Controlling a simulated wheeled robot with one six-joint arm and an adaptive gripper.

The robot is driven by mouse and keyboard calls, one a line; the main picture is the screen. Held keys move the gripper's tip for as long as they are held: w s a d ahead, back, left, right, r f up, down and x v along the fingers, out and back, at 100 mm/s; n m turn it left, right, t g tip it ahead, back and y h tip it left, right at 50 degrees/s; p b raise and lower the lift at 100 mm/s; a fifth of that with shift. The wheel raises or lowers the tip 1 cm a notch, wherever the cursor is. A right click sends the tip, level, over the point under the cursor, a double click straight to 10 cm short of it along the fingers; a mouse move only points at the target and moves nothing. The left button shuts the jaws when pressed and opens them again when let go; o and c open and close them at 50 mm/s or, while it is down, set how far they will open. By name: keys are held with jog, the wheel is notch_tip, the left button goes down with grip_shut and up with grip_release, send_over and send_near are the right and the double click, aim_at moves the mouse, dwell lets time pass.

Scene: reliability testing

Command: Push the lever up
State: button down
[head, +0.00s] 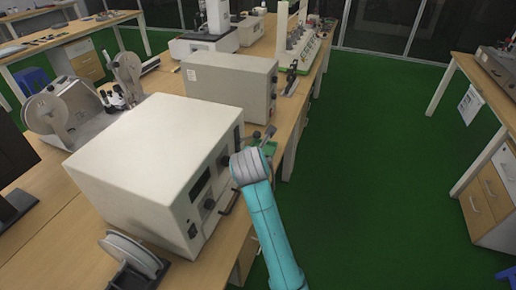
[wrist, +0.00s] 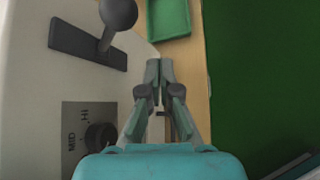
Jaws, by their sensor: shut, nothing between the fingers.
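The lever (wrist: 110,33) shows at the upper left of the wrist view. It is a dark grey ball knob on a short stem, standing out from a dark slotted plate (wrist: 75,43) on the pale front of a box-shaped instrument (wrist: 35,90). My gripper (wrist: 159,66) is shut and empty, beside the panel, to the right of and below the lever, apart from it. In the head view the instrument (head: 150,150) stands on the bench, and my teal arm reaches to its front right edge. I cannot clearly make out the lever there.
A dark rotary knob (wrist: 100,137) marked MID and HI sits on the panel below the lever. A green tray (wrist: 172,18) lies on the wooden bench beyond my fingertips. A second pale box (head: 230,80) stands behind the instrument. Green floor (head: 390,170) to the right is clear.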

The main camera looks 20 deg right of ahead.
jog(key=s+a+r, duration=0.5)
jog(key=r, duration=0.1)
jog(key=shift+a+r, duration=0.3)
jog(key=shift+s+f, duration=0.1)
jog(key=s+d+f+m+t+y, duration=0.15)
jog(key=s+f+m, duration=0.25)
jog(key=s+f, duration=0.45)
jog(key=s+d+f+m+t, duration=0.1)
jog(key=s+d+f+m, duration=0.3)
jog(key=f, duration=0.7)
jog(key=s+d+f+m+y, duration=0.1)
jog(key=s+f+m, duration=0.15)
jog(key=s, duration=0.55)
jog(key=s+f+m+y, duration=0.1)
jog(key=s+m, duration=0.3)
jog(key=s, duration=0.4)
jog(key=s+r+m, duration=0.3)
jog(key=s+m, duration=0.1)
jog(key=s, duration=0.3)
jog(key=s+d+r+m+t, duration=0.1)
jog(key=s+r+m, duration=0.2)
jog(key=s, duration=0.4)
jog(key=s+r+m+t, duration=0.1)
jog(key=s+r+m, duration=0.2)
jog(key=s+m, duration=0.2)
jog(key=s, duration=0.3)
jog(key=shift+d, duration=0.4)
